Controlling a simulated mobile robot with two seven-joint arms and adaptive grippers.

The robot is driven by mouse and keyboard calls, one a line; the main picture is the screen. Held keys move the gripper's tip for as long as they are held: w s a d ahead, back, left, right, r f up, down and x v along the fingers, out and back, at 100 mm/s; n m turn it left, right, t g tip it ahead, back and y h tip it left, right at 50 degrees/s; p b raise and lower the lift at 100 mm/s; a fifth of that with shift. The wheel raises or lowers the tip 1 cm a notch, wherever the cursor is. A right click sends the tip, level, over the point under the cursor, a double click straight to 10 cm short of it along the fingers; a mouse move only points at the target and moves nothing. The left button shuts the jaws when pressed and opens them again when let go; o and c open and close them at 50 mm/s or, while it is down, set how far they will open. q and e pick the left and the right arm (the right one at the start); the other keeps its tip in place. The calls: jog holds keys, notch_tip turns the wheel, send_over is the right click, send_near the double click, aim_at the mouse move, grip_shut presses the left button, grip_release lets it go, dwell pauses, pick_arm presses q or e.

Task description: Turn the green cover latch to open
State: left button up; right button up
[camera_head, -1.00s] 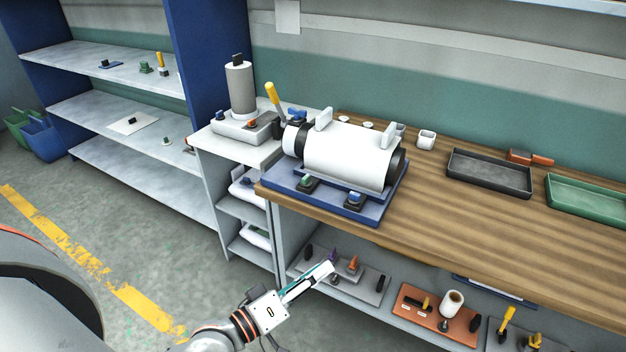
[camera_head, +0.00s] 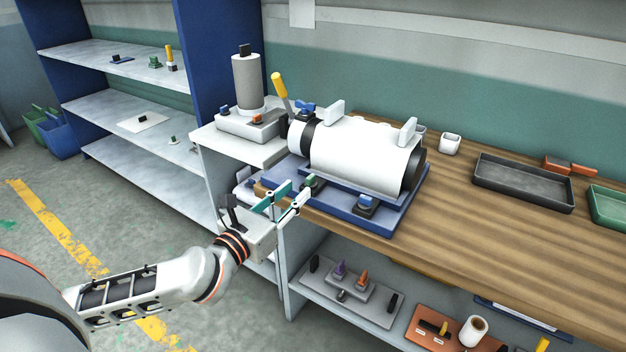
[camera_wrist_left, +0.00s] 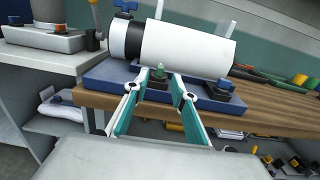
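The green cover latch (camera_head: 312,181) is a small green knob on a dark base, at the front left of the blue machine base (camera_head: 345,213). In the left wrist view the green latch (camera_wrist_left: 160,71) stands upright between and just beyond my fingertips. My left gripper (camera_head: 297,188) is open and empty, with its fingers spread at the front left corner of the base. I cannot tell whether either fingertip touches the latch. The white cylindrical extruder (camera_head: 362,155) lies on the base behind it. My right gripper is not in view.
A blue latch (camera_head: 366,203) sits to the right on the same base. A side stand holds a grey cylinder (camera_head: 247,82) and a yellow-handled lever (camera_head: 279,86). A black tray (camera_head: 525,183) lies on the wooden bench (camera_head: 470,225). Lower shelves hold several small parts.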

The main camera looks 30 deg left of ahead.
aim_at(307, 181)
pick_arm(q)
jog(key=shift+w+d+b, duration=0.15)
jog(key=shift+w+b, duration=0.25)
jog(key=shift+w, duration=3.3)
grip_shut()
